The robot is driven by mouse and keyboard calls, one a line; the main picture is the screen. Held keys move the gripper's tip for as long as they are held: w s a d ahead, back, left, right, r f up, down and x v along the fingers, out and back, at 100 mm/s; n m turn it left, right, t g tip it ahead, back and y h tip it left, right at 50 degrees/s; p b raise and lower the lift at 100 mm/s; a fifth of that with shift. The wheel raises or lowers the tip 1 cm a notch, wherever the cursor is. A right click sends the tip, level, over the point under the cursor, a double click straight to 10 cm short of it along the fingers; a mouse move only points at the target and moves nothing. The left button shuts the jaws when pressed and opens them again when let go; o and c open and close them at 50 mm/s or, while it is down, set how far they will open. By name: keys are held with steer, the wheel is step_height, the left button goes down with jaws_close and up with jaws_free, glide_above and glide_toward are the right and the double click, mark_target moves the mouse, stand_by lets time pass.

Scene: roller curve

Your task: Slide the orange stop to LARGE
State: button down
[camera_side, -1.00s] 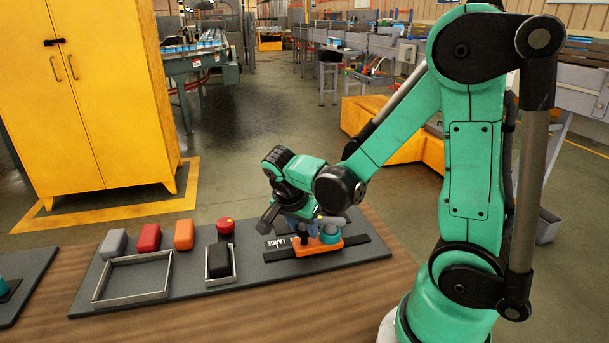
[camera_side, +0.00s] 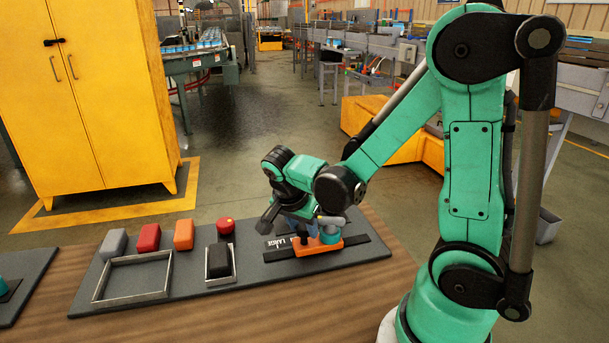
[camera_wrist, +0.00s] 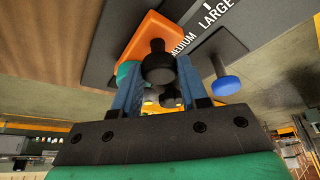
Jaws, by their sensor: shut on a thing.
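The orange stop (camera_side: 318,248) sits on the black slide rail (camera_side: 354,250) near the right end of the grey board. In the wrist view the orange stop (camera_wrist: 150,40) lies beside the word MEDIUM on the scale, and the word LARGE (camera_wrist: 216,14) is further to the right. A black knob (camera_wrist: 158,62) stands up from the stop. My gripper (camera_wrist: 158,80) is shut on this knob, with a blue finger on each side. In the side view my gripper (camera_side: 303,232) is low over the stop and partly hidden by my wrist.
A teal round part (camera_side: 330,235) is at the stop's right end. A red button (camera_side: 225,226) and a black block in a small tray (camera_side: 221,281) stand left of the rail. Grey, red and orange blocks line the back of the board behind an empty tray (camera_side: 132,298).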

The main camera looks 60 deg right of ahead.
mark_target(274, 258)
steer(key=shift+a, duration=0.1)
stand_by(0.3)
steer(key=w+a, duration=0.3)
steer(key=w, duration=0.1)
steer(key=shift+a, duration=0.35)
steer(key=shift+c, duration=2.3)
jaws_free()
steer(key=shift+s, duration=0.1)
steer(key=v, duration=0.5)
steer(key=shift+a+r, duration=0.15)
steer(key=shift+r, duration=0.15)
